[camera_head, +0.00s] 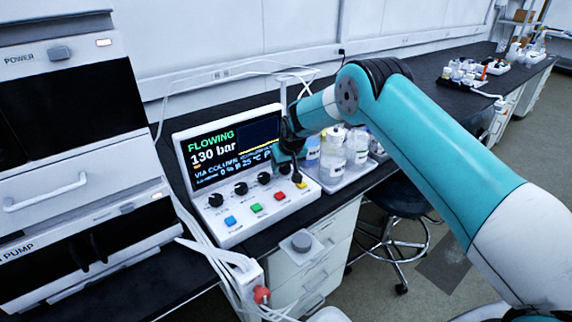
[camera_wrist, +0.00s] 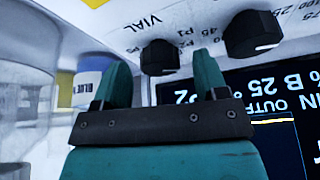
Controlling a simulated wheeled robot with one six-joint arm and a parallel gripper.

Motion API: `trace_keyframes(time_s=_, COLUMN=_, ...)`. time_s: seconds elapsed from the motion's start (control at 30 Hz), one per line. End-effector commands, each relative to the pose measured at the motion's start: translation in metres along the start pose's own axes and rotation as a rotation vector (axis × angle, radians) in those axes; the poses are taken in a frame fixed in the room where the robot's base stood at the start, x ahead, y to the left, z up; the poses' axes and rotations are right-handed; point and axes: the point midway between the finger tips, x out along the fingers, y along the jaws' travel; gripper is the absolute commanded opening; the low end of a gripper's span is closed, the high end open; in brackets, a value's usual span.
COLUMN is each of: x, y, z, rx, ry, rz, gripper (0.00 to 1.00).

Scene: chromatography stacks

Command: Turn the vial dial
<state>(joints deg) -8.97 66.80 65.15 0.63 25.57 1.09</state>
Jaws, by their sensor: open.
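The vial dial (camera_wrist: 160,57) is a black knob on the white panel of the control box, under the label "VIAL", shown upside down in the wrist view. My gripper (camera_wrist: 162,66) is open, with one teal finger on each side of the dial and a gap on both sides. I cannot tell whether the fingertips reach down around the knob or stop short of it. In the head view my gripper (camera_head: 293,165) is at the right end of the dial row on the control box (camera_head: 250,222), and the fingertips are hard to make out.
A neighbouring black dial (camera_wrist: 252,33) is close to one finger. The screen (camera_head: 222,148) reads "FLOWING 130 bar". Coloured buttons, including a red one (camera_head: 280,196), line the panel's front. A tray (camera_head: 345,178) of bottles stands just right of the box. White cables run at its left.

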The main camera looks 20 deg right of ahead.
Motion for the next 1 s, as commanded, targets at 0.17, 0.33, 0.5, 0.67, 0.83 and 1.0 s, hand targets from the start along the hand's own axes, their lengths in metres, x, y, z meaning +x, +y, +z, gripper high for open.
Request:
trace_keyframes(time_s=0.17, x=0.0067, y=-0.0001, z=0.0001, rx=0.000, ry=0.000, rz=0.000, gripper=0.67)
trace_keyframes(time_s=0.33, x=0.0067, y=-0.0002, z=0.0001, rx=0.000, ry=0.000, rz=0.000, gripper=0.67)
trace_keyframes(time_s=0.5, x=0.0065, y=-0.0001, z=0.0001, rx=0.000, ry=0.000, rz=0.000, gripper=0.37)
trace_keyframes(time_s=0.67, x=0.0064, y=0.0000, z=0.0001, rx=0.000, ry=0.000, rz=0.000, gripper=0.17)
trace_keyframes(time_s=0.83, x=0.0068, y=0.0003, z=0.0002, rx=-0.013, ry=0.001, rz=-0.006, gripper=0.17)
trace_keyframes(time_s=1.0, x=0.0078, y=0.0011, z=0.0004, rx=-0.069, ry=0.001, rz=-0.029, gripper=0.17)
